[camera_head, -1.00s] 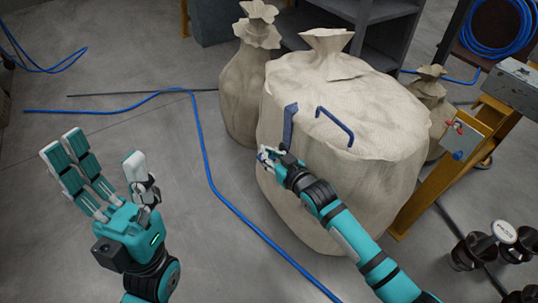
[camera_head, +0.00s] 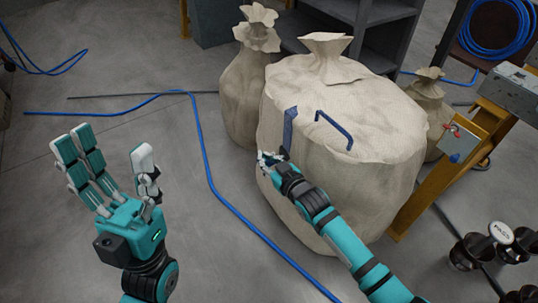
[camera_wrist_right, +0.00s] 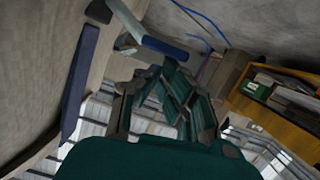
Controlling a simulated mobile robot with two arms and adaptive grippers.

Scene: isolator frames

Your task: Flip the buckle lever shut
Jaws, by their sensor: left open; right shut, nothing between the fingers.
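A flat dark blue bar (camera_head: 289,130), which looks like the buckle lever, stands out at the left front of a big beige sack (camera_head: 345,180). A bent blue rod (camera_head: 334,129) sits to its right on the sack. In the right wrist view the flat bar (camera_wrist_right: 80,85) is at the left, and a blue bar (camera_wrist_right: 165,47) shows near the top. My right gripper (camera_head: 268,160) is shut and empty, just below and left of the flat bar; I cannot tell if they touch. My left gripper (camera_head: 108,165) is open and empty, well left of the sack.
A smaller sack (camera_head: 248,90) stands behind left, and another (camera_head: 430,100) behind right. A yellow frame (camera_head: 440,180) with a control box stands right of the big sack. A blue hose (camera_head: 205,150) lies on the floor. The floor between my left gripper and the sack is otherwise clear.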

